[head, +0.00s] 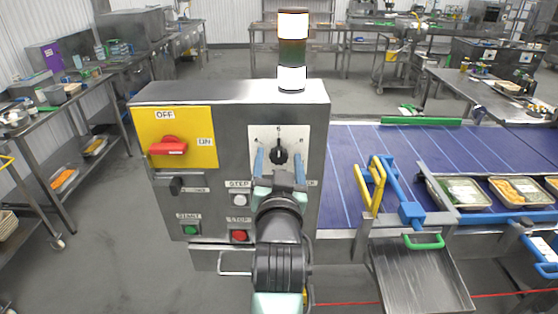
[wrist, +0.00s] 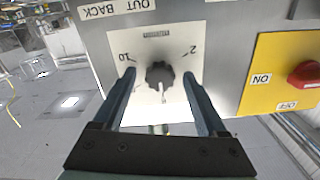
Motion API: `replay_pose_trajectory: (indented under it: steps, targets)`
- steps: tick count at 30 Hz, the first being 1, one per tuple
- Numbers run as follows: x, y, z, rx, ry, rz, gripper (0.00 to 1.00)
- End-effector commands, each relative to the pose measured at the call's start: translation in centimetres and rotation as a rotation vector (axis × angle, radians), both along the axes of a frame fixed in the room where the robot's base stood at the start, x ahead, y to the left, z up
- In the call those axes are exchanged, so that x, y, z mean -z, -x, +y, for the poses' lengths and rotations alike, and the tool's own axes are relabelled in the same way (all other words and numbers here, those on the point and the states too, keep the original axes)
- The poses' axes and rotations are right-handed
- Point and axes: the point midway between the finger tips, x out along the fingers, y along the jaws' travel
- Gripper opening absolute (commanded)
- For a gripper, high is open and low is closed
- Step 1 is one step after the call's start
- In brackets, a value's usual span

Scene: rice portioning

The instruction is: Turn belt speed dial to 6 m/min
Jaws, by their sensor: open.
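The belt speed dial (head: 278,155) is a black knob on a white scale plate (head: 300,133) on the grey control box. In the wrist view the dial (wrist: 160,75) appears upside down, between a "10" at left and a "2" at right. Its pale pointer mark faces down there, which is roughly upward in the head view; the exact number is hard to read. My gripper (head: 279,163) is open, its fingers on both sides of the dial with visible gaps. In the wrist view my gripper (wrist: 158,77) is centred around the knob and holds nothing.
A red OFF/ON switch (head: 168,147) sits on a yellow plate to the left. A white button (head: 240,200), a red button (head: 239,236) and a green button (head: 191,230) lie below. The blue conveyor (head: 345,165) runs right of the box, with a yellow-and-blue frame (head: 375,187) over it.

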Motion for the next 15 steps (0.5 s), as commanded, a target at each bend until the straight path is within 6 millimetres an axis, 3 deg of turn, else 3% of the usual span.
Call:
replay_pose_trajectory:
  steps: [8,15]
  targets:
    - [0.2,1.2,0.0,-0.001,0.000,-0.001,0.75]
    - [0.3,5.2,0.1,-0.001,0.001,-0.002,0.75]
